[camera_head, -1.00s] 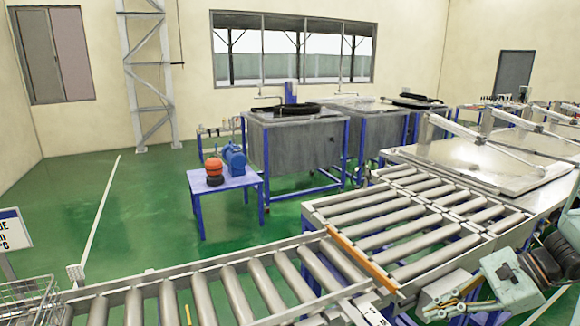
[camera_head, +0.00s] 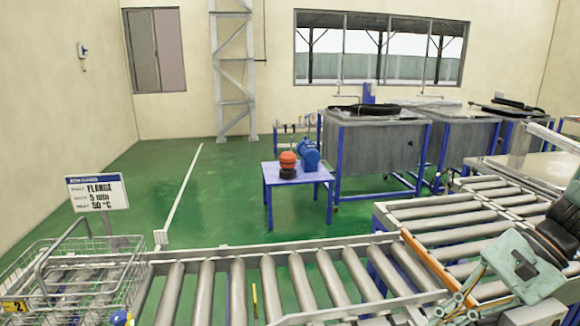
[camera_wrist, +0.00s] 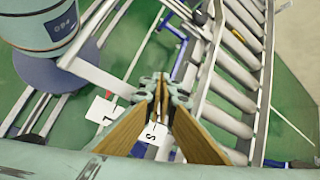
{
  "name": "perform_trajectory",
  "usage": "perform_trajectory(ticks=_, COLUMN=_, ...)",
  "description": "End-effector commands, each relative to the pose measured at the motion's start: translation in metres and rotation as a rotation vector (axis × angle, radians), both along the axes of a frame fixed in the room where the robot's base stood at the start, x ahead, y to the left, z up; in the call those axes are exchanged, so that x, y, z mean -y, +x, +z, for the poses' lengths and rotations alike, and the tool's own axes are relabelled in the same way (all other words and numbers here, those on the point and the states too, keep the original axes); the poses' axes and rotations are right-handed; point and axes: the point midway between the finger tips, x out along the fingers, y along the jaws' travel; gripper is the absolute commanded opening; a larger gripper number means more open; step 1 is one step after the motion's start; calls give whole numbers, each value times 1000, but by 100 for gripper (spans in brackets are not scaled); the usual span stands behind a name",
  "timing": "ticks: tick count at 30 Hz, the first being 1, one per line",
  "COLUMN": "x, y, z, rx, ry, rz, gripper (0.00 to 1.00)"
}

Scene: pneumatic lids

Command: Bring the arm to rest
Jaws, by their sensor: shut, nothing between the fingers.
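My gripper (camera_head: 456,302) is at the lower right of the head view, at the end of my pale green arm, over the roller conveyor (camera_head: 230,285). In the wrist view my gripper (camera_wrist: 161,88) shows two tan fingers that converge at their tips. It is shut with nothing held. Below it in the wrist view are green floor, metal frames and a roller track (camera_wrist: 222,90). Small white cards marked with letters (camera_wrist: 104,109) show near the fingers.
A wire basket (camera_head: 75,270) stands at the lower left by a sign (camera_head: 97,193). A blue table (camera_head: 297,174) carries a red-and-black item and a blue motor. Grey tanks (camera_head: 375,150) stand behind. Open floor lies left of the blue table.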

Motion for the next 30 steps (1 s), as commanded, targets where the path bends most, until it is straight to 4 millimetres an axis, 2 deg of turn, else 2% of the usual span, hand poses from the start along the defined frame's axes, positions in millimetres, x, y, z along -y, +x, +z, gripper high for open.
perform_trajectory(ticks=6, x=-31, y=-4, z=14, rx=44, ry=-55, rz=128, gripper=0)
perform_trajectory(ticks=12, x=-53, y=-14, z=31, rx=81, ry=-113, rz=227, gripper=0)
perform_trajectory(ticks=30, x=-87, y=-54, z=84, rx=179, ry=-295, rz=438, gripper=0)
